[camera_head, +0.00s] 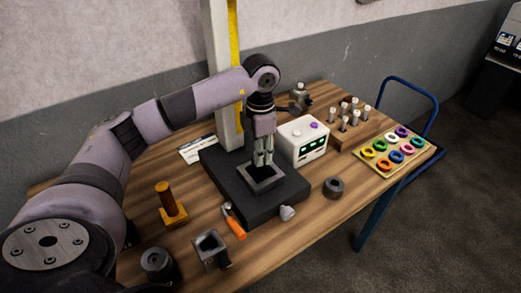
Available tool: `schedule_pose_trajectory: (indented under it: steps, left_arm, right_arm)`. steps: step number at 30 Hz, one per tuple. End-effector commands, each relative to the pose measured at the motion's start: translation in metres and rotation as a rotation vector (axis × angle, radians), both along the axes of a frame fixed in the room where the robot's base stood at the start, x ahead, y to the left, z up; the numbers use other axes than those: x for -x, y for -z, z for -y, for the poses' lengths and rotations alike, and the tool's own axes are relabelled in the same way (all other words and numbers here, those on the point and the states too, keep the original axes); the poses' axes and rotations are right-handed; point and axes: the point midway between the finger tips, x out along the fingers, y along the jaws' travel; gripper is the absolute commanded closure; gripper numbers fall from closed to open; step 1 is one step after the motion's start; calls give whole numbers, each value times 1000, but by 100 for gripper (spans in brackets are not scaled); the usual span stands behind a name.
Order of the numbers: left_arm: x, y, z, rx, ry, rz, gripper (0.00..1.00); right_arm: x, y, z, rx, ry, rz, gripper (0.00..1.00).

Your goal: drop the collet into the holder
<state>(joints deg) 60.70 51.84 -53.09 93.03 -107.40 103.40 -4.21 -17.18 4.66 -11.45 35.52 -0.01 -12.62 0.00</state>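My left gripper (263,161) points straight down over a square grey open-topped frame (264,182) on a black base plate. Its two fingers are close together, and I cannot tell whether anything is between them. I cannot tell for sure which part is the collet; a small light-grey tapered piece (287,213) lies at the plate's front right corner. Possible holders are a grey square open-topped block (211,247) at the table's front and a dark round part with a hole (157,261) to its left. My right gripper is not in view.
A tall column with a yellow strip (233,60) rises behind the plate. A white box with green displays (303,140) stands right of my gripper. The front right tabletop is clear.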

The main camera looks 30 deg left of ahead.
Motion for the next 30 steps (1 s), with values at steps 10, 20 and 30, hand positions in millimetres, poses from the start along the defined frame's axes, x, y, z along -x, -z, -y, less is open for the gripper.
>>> schedule_pose_trajectory:
  steps: [10,20,30]
  left_arm:
    - [0,0,0,0,0,0,44]
    - [0,-3,0,1,0,1,44]
    - [-1,-64,0,0,0,7,44]
  right_arm:
    - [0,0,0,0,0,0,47]
    - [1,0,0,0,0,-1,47]
    - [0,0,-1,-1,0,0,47]
